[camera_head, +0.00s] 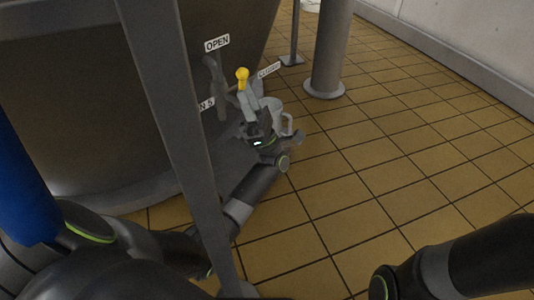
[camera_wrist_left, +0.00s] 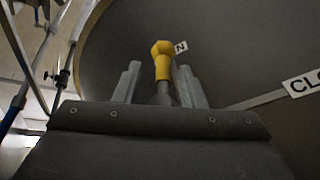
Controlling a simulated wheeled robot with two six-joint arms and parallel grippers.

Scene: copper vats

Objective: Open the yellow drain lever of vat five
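The yellow drain lever knob (camera_head: 242,75) stands between the OPEN sign (camera_head: 217,43) and the CLOSED sign (camera_head: 269,69), low on vat five (camera_head: 90,100). In the left wrist view the yellow knob (camera_wrist_left: 162,62) points up in front of the OPEN sign, which it partly covers. My left gripper (camera_head: 252,98) is at the lever. Its two fingers (camera_wrist_left: 161,88) stand apart on either side of the lever's stem, with a visible gap, wider on the left. The lower stem is hidden behind the gripper body. My right arm shows at the lower right, but its gripper does not.
A grey post (camera_head: 175,120) crosses the head view in front of the vat. A thick grey column leg (camera_head: 329,50) and a thinner leg (camera_head: 294,35) stand behind the lever. The tiled floor (camera_head: 400,140) to the right is clear up to the pale wall (camera_head: 480,35).

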